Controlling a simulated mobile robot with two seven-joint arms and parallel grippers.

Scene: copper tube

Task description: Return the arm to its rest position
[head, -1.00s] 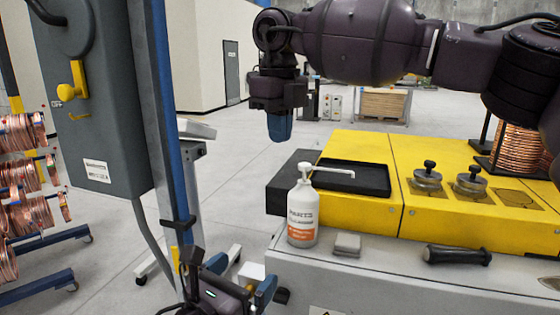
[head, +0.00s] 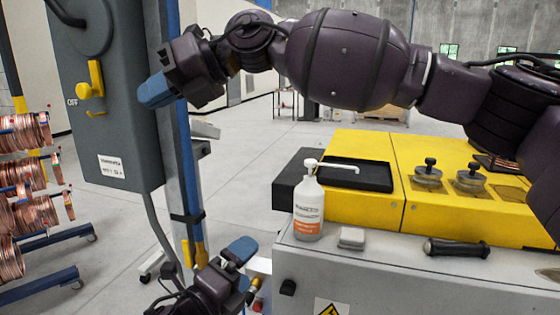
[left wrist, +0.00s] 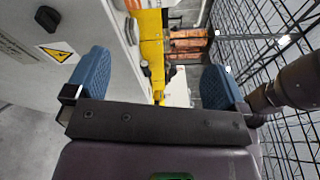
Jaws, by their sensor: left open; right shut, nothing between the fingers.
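My right arm comes in from the right across the top of the head view. Its gripper (head: 154,91) is shut and empty, with blue fingers pointing left and down. It overlaps the right edge of the grey switch box (head: 125,130) in the picture; I cannot tell if they touch. My left gripper (head: 240,272) is low in the head view, left of the machine's grey front. In the left wrist view the left gripper (left wrist: 155,85) has its two blue fingers wide apart, with nothing held between them.
A yellow lever (head: 92,82) is on the box, beside a blue post (head: 188,180). The yellow machine (head: 360,208) carries a black tray (head: 355,176). A white pump bottle (head: 308,208), grey block (head: 351,238) and black handle (head: 456,248) are on its front ledge. Copper coils (head: 25,175) hang at left.

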